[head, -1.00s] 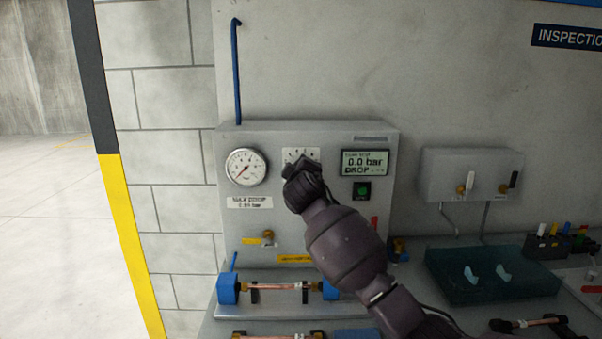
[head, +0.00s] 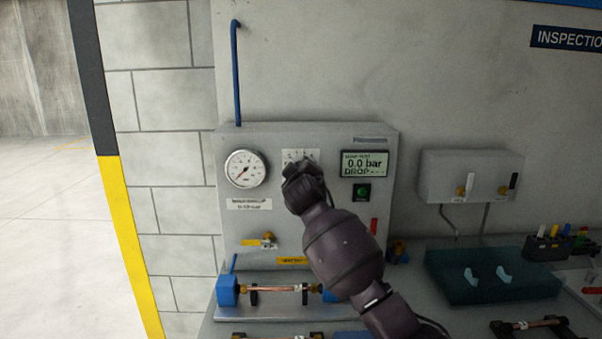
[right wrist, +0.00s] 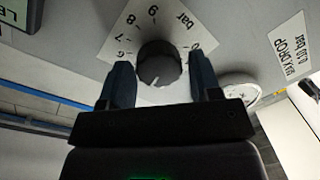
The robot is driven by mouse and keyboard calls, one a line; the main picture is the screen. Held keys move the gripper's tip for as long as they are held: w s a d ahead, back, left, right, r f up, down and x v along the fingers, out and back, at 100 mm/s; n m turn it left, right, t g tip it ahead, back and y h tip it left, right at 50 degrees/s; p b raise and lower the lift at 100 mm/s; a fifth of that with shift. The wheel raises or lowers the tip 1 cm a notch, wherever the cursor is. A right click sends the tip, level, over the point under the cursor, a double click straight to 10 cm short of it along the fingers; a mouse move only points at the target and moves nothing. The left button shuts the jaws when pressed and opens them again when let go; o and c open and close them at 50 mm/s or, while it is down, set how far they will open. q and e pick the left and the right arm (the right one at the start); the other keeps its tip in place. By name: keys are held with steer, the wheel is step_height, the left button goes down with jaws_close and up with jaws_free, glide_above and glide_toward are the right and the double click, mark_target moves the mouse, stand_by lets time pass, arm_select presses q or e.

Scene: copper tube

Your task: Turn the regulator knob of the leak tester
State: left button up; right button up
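The leak tester (head: 340,220) is a grey wall-side box with a round gauge (head: 246,169) and a display (head: 364,163) reading 0.0 bar. Its regulator knob (right wrist: 158,64) is black and round with a white pointer mark, on a white bar scale plate (right wrist: 190,32). In the head view my right gripper (head: 300,168) is in front of the knob and hides it. In the right wrist view my right gripper (right wrist: 160,75) is open, its two fingers on either side of the knob with a visible gap at each side. My left gripper is not in view.
A green button (head: 362,192) sits under the display. A brass valve with a yellow handle (head: 267,240) is below the gauge. A copper tube (head: 275,287) lies in a blue-ended fixture in front. A teal tray (head: 505,287) stands to the right.

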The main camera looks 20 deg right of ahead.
steer(key=shift+o, duration=1)
steer(key=shift+r, duration=0.1)
steer(key=shift+s, duration=0.1)
steer(key=v, duration=1)
steer(key=shift+s, duration=0.3)
steer(key=shift+a, duration=0.15)
steer(key=shift+s, duration=0.1)
